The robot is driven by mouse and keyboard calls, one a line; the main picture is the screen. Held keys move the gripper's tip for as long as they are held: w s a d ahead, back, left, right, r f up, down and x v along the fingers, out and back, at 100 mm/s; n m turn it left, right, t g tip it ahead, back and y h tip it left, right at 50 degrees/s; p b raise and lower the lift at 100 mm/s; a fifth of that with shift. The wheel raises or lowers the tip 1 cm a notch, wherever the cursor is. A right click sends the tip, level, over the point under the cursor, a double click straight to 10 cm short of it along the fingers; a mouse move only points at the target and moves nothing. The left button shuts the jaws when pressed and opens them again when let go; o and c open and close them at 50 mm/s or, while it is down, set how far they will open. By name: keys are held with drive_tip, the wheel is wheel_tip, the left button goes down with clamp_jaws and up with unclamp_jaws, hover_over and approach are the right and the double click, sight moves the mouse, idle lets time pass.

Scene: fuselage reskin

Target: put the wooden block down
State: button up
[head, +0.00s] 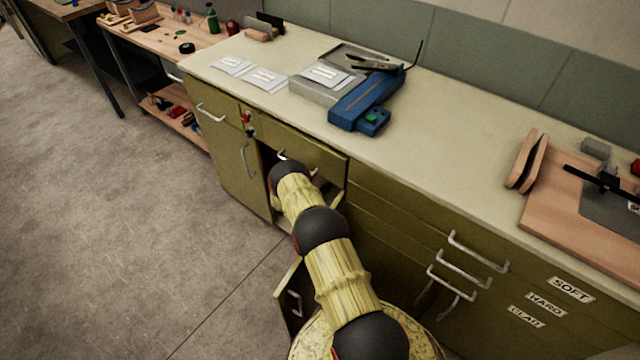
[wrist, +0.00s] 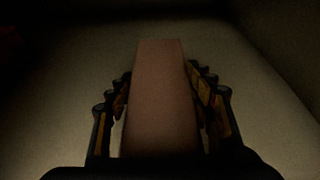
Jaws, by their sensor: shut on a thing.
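The wooden block (wrist: 162,95) is a long brown piece in the middle of the wrist view. My gripper (wrist: 162,92) is shut on it, with a jointed finger along each long side. A plain pale surface lies below and around the block; I cannot tell whether the block touches it. In the head view my arm reaches into the open lower compartment (head: 333,193) of the green cabinet. There the gripper and the block are hidden behind my arm and the cabinet front.
An open cabinet door (head: 291,298) stands beside my arm, low at the front. Drawers with metal handles (head: 465,265) are to the right. The counter above holds a blue sealing machine (head: 365,100), papers (head: 232,65) and a wooden board (head: 570,215). Open floor lies left.

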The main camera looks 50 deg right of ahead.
drive_tip(key=shift+w+r, duration=0.1)
drive_tip(key=shift+r, duration=0.1)
drive_tip(key=shift+f, duration=0.15)
drive_tip(key=o, duration=1.6)
drive_tip(key=shift+c, duration=0.2)
drive_tip(key=shift+o, duration=0.3)
drive_tip(key=shift+a, duration=0.15)
drive_tip(key=p+v, duration=0.4)
drive_tip(key=v, duration=0.7)
drive_tip(key=shift+a+r, duration=0.2)
drive_tip(key=shift+r, duration=0.1)
drive_tip(key=shift+a, duration=0.1)
